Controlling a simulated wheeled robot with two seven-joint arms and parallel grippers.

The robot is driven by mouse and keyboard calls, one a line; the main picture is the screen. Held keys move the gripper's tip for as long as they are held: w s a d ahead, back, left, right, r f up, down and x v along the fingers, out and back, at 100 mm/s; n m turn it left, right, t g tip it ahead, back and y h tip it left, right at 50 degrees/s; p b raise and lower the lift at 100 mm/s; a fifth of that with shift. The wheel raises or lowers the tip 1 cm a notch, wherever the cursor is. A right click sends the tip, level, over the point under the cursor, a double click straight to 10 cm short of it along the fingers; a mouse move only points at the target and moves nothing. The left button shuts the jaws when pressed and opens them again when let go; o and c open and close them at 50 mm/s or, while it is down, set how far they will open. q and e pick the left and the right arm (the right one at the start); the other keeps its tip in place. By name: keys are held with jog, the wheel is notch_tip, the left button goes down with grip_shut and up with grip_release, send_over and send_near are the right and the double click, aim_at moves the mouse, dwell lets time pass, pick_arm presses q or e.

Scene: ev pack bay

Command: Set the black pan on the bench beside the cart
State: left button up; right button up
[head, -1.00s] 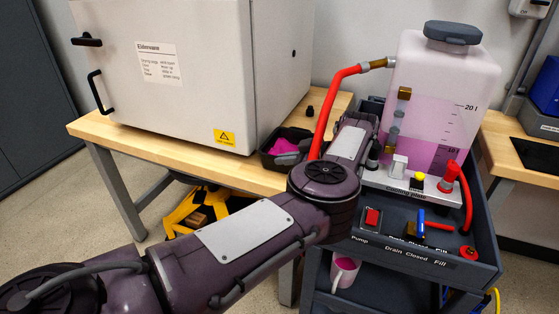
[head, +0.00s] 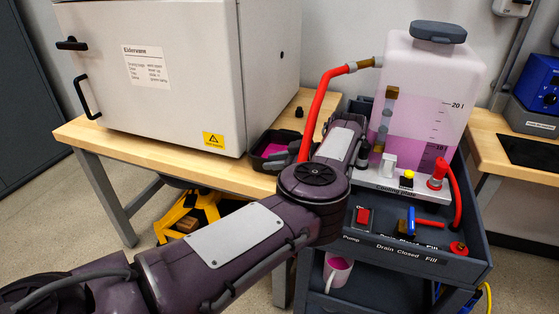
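The black pan (head: 256,140), with pink liquid in it, is at the right end of the wooden bench, between the white cabinet and the cart (head: 462,268). It looks level, resting on or just above the bench top; its right side is hidden by my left arm. My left arm crosses from the lower left, its forearm rising between pan and cart. A dark grey part (head: 282,158) shows at the pan's near right side; I cannot tell whether it is a finger. My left gripper's fingertips are not clearly visible. My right gripper is out of view.
The white cabinet (head: 150,75) fills most of the bench (head: 150,152). A small black knob (head: 299,112) stands behind the pan. The cart carries a tank of pink liquid (head: 425,95), a red hose (head: 318,105), a red switch and valves.

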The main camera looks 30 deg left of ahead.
pick_arm(q)
jog(key=shift+r, duration=0.15)
jog(key=shift+r, duration=0.1)
jog(key=b+v, duration=0.1)
jog(key=v, duration=0.5)
jog(key=shift+w+d+b, duration=0.1)
jog(key=shift+d+b, duration=0.1)
jog(key=shift+b, duration=0.1)
jog(key=shift+v, duration=2.8)
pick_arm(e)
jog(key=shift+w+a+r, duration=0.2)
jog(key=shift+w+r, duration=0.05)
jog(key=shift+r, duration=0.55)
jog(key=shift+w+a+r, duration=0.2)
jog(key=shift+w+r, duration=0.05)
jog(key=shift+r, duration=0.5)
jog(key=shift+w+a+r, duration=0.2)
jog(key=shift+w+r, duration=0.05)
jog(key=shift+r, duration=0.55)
pick_arm(q)
jog(key=shift+a, duration=0.1)
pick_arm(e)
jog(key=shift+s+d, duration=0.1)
